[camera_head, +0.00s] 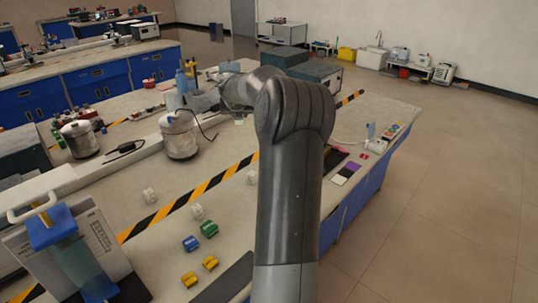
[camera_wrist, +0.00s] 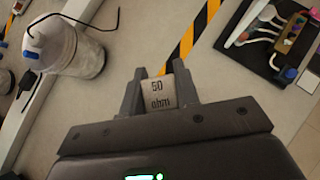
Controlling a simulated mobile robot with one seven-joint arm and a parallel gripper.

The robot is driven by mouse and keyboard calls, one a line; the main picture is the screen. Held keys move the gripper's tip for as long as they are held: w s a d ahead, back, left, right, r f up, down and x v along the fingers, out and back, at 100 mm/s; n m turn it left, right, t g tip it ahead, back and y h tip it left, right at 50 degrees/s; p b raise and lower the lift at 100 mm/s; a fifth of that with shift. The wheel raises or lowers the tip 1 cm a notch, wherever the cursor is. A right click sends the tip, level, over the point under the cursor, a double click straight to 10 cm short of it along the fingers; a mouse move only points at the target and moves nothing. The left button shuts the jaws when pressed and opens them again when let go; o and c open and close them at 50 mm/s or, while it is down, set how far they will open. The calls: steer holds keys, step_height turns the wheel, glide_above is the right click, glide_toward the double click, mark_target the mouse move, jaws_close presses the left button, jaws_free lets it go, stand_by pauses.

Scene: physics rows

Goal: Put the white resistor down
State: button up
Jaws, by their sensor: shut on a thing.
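The white resistor (camera_wrist: 158,93) is a small white block marked "50 ohm". In the wrist view it sits between the two fingers of my gripper (camera_wrist: 158,90), which is shut on it. Below it the pale bench top and a black-and-yellow striped tape (camera_wrist: 186,55) show; I cannot tell how high the block is above the bench. In the head view my arm covers much of the middle, and the held block is not clear there.
On the bench (camera_head: 115,195) stand several small blocks: white (camera_head: 197,212), blue (camera_head: 190,243), green (camera_head: 209,228) and yellow (camera_head: 210,262). A black board with cables (camera_wrist: 275,35) lies at upper right in the wrist view.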

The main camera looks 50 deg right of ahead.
step_height(320, 180, down, 14)
steer(key=w+a+f, duration=0.2)
steer(key=w, duration=0.1)
steer(key=w+a+f, duration=0.1)
steer(key=w+f, duration=0.2)
steer(key=w+a+f, duration=0.2)
steer(key=w, duration=0.2)
steer(key=shift+a+f, duration=0.2)
steer(key=shift+a, duration=0.1)
steer(key=shift+f, duration=2)
steer(key=shift+f, duration=0.15)
steer(key=o, duration=1)
steer(key=shift+c, duration=0.2)
